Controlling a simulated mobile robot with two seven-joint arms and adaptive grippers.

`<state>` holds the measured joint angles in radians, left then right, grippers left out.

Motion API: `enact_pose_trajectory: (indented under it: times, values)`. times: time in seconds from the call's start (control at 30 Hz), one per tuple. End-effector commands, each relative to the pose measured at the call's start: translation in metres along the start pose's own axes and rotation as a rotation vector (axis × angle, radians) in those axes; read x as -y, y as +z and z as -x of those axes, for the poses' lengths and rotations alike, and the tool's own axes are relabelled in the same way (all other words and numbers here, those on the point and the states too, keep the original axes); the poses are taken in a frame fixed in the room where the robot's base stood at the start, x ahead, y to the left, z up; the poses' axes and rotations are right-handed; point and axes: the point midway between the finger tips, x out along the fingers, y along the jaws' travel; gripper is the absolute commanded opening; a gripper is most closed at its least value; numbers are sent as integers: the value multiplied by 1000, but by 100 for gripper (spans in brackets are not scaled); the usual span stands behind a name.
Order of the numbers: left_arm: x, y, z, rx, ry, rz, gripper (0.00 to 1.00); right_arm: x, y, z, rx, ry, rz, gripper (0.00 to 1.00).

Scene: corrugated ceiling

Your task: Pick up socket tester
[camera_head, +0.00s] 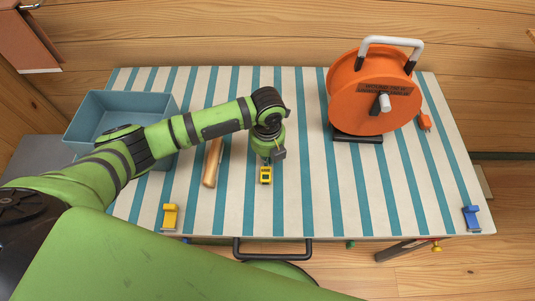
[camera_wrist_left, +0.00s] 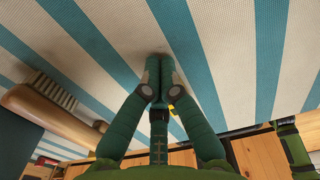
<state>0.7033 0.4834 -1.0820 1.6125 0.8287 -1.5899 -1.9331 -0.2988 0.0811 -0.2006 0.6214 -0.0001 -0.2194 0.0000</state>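The socket tester (camera_head: 265,175) is a small yellow block with a dark face, near the middle of the striped table. My left gripper (camera_head: 268,159) points down right at its far end; in the head view I cannot tell whether they touch. In the left wrist view, the fingertips of my left gripper (camera_wrist_left: 160,60) are close together, with nothing clearly between them. A small bit of yellow (camera_wrist_left: 175,91) shows beside the right finger; the rest of the tester is hidden there. My right gripper is in no view.
A wooden-handled brush (camera_head: 212,163) lies just left of the gripper; it also shows in the left wrist view (camera_wrist_left: 45,112). A blue-grey bin (camera_head: 90,103) stands at the back left, an orange cable reel (camera_head: 350,100) at the back right. Yellow (camera_head: 170,215) and blue (camera_head: 471,217) clamps sit at the front edge.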

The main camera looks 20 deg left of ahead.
Motion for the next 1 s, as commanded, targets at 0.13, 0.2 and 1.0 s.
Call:
enact_pose_trajectory:
  times: [0.13,0.2,1.0]
  values:
    - [0,-11,4,-2,2,-2,0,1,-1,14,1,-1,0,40]
    - [0,-24,7,-4,3,-3,0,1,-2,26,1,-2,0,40]
    - [0,-149,0,0,-1,0,0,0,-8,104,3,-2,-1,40]
